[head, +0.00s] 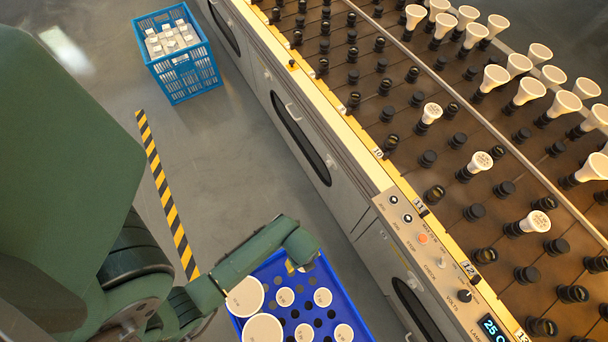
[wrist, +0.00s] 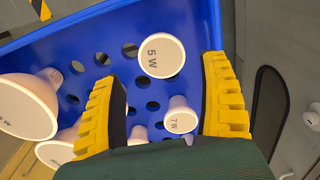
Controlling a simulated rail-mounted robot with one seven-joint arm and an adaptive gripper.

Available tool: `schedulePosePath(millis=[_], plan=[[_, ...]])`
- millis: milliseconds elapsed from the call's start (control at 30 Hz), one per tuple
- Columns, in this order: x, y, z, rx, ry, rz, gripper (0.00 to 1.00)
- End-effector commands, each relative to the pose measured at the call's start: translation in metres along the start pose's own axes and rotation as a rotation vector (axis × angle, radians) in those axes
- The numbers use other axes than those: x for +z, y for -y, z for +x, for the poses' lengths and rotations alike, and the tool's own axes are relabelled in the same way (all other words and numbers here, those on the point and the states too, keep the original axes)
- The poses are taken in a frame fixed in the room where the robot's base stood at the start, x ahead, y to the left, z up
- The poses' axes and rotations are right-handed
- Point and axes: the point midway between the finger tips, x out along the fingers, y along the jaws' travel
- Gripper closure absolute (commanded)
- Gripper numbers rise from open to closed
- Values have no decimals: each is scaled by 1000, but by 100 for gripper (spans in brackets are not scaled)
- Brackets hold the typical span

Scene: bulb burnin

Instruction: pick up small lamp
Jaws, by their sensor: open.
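Small white lamps with round faces sit in holes of a blue crate (head: 358,317). One small lamp (head: 285,297) and another small lamp (head: 322,297) show near my arm in the head view. In the wrist view a small lamp marked 5 W (wrist: 161,55) appears between the tips of my gripper (wrist: 160,78), and one marked 7 W (wrist: 181,119) is nearer the palm. The yellow ribbed fingers are spread wide with nothing gripped. In the head view my arm mostly hides the gripper. I cannot tell how far the tips are from the 5 W lamp.
Large lamps (head: 245,297) share the crate; one large lamp (wrist: 27,107) is left of my fingers. A rack (head: 400,110) of black sockets, some holding lamps, stands at right with a control panel (head: 432,255). Another blue crate (head: 183,75) stands on the floor at back left.

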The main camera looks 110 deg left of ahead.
Motion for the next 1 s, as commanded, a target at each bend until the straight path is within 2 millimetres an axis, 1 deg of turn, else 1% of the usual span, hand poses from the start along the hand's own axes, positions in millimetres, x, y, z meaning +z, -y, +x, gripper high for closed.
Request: schedulePosePath(millis=[33, 167, 267, 400, 500, 733, 867, 900, 967, 1000], plan=[[0, 1, 12, 0, 0, 0, 23], [0, 1, 22, -1, 0, 0, 23], [0, 1, 33, -1, 0, 0, 23], [0, 0, 60, 0, 0, -1, 23], [0, 0, 72, -2, 0, -1, 23], [0, 0, 71, -2, 1, -1, 23], [0, 0, 71, -2, 1, -1, 48], [0, 0, 71, -2, 1, -1, 55], [0, 0, 71, -2, 1, -1, 67], [0, 0, 71, -2, 1, -1, 75]])
